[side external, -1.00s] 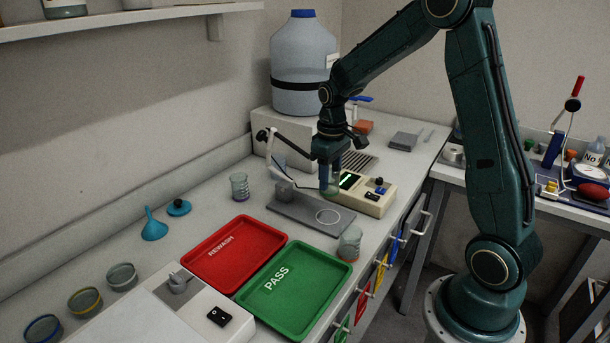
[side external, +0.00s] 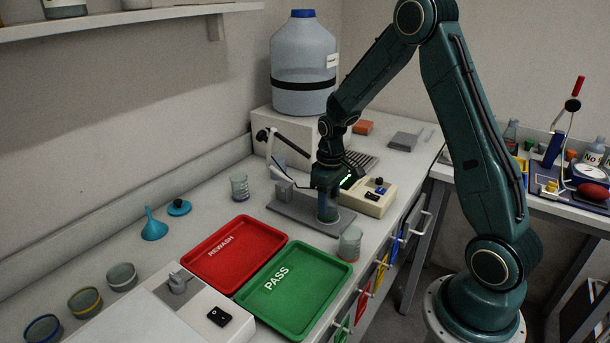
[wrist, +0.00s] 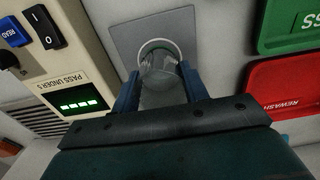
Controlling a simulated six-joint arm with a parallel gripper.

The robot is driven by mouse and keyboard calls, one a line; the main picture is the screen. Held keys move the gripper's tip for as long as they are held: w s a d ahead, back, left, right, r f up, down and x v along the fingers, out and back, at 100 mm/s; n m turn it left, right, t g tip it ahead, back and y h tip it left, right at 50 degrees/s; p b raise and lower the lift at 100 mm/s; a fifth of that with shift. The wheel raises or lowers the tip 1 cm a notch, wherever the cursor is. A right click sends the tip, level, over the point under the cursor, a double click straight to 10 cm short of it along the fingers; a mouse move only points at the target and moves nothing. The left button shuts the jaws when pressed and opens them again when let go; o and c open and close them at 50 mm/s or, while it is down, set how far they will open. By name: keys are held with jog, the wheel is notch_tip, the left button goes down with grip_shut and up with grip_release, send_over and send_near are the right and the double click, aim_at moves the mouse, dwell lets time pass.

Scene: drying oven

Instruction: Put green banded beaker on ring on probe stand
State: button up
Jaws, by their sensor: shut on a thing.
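My gripper (side external: 328,207) is shut on a clear glass beaker, low over the grey base plate of the probe stand (side external: 290,215). In the wrist view the beaker (wrist: 160,68) sits between the blue fingers of my gripper (wrist: 160,85). The white ring (wrist: 172,43) on the plate shows around the beaker's far end. The beaker looks roughly upright and over the ring; I cannot tell whether it touches the plate. The stand's white probe arm (side external: 272,155) is to the left of my gripper.
A beige meter (side external: 372,198) with a lit display stands right behind the plate. A red-banded beaker (side external: 350,244) stands near the plate's front right corner, another beaker (side external: 239,187) to its left. The red REWASH tray (side external: 215,274) and green PASS tray (side external: 268,318) lie in front.

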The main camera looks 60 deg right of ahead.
jog(key=shift+f, duration=0.2)
jog(key=o, duration=1)
jog(key=shift+o, duration=0.2)
notch_tip(320, 180, up, 12)
jog(key=shift+r, duration=0.1)
dwell(0.6)
